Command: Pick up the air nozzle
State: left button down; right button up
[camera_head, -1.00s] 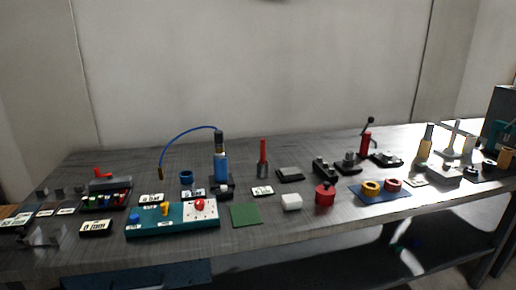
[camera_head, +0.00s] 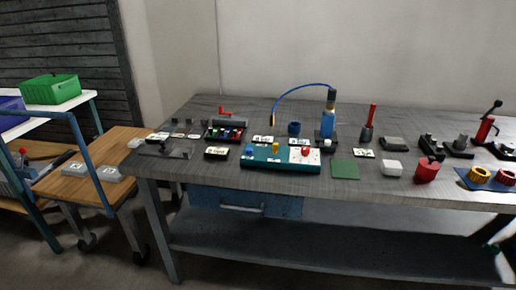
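A blue bottle-like unit (camera_head: 328,125) with a dark top stands on the grey workbench (camera_head: 205,105). A thin blue hose (camera_head: 300,87) arches from its top to the left. The hose ends in a small brass-coloured tip (camera_head: 271,120), which looks like the air nozzle, though it is small in view. The tip hangs down near the bench top; I cannot tell if it touches.
A teal box with buttons (camera_head: 262,163) sits in front of the hose, with a blue cup (camera_head: 294,128) to the hose tip's right. A red-handled tool (camera_head: 369,122) stands further right. A wooden cart (camera_head: 95,165) and a green bin (camera_head: 50,90) are at left.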

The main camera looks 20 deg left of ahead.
aim_at(331, 95)
jog(key=z, duration=0.05)
jog(key=k, duration=0.75)
jog(key=u, duration=0.8)
jog(key=i, duration=1.45)
jog(key=z, duration=0.3)
